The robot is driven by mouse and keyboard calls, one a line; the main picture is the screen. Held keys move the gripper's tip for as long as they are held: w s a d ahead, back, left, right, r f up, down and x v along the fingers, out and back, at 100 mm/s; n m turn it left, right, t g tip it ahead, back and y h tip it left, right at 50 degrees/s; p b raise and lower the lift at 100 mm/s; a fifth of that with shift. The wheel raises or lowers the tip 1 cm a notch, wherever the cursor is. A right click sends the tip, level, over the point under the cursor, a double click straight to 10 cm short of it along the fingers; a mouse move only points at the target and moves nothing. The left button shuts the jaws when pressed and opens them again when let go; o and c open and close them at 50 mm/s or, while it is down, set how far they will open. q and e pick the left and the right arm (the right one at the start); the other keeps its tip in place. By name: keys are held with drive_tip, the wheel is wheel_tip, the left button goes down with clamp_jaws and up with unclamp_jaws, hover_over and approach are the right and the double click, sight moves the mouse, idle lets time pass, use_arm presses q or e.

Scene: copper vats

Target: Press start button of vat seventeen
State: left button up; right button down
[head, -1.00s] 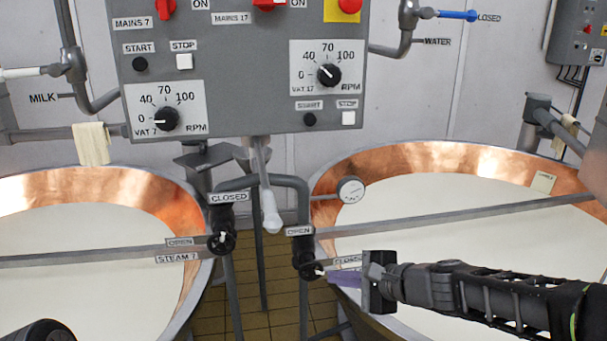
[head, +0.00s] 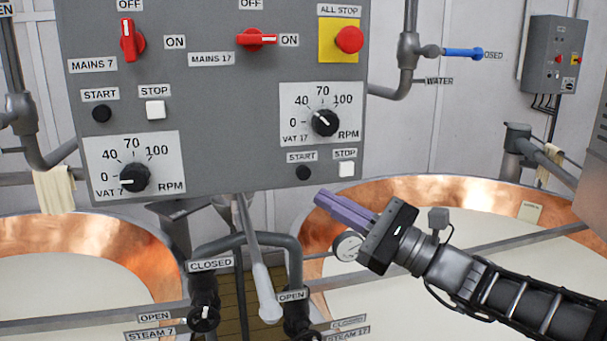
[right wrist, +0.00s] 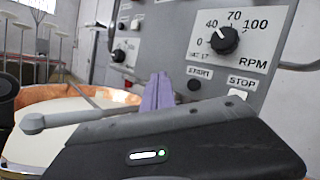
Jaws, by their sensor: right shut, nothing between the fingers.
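The black START button of vat 17 (head: 304,173) is on the lower right of the grey control panel (head: 225,95), left of the white STOP button (head: 346,169). It also shows in the right wrist view (right wrist: 194,84), just right of my purple fingertips. My right gripper (head: 320,197) is shut and empty, its fingers pointing up and left, a little below the START button in the head view. I see no contact with the button. The MAINS 17 switch (head: 257,40) is red and turned level toward ON. My left gripper is not in view.
The VAT 17 speed knob (head: 325,122) is above START, and the red ALL STOP button (head: 349,39) is higher up. Vat 7's START button (head: 102,114) is at the left. Pipes and a white-ended lever (head: 268,300) hang below the panel.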

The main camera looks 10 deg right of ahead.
sight(303, 173)
drive_tip(key=shift+w, duration=0.1)
drive_tip(key=shift+w+a+p, duration=0.15)
drive_tip(key=shift+w+p, duration=0.25)
drive_tip(key=shift+w, duration=1.75)
drive_tip(key=shift+w+a+p, duration=0.15)
drive_tip(key=shift+w+p, duration=0.2)
drive_tip(key=shift+w, duration=1.8)
drive_tip(key=shift+w, duration=0.4)
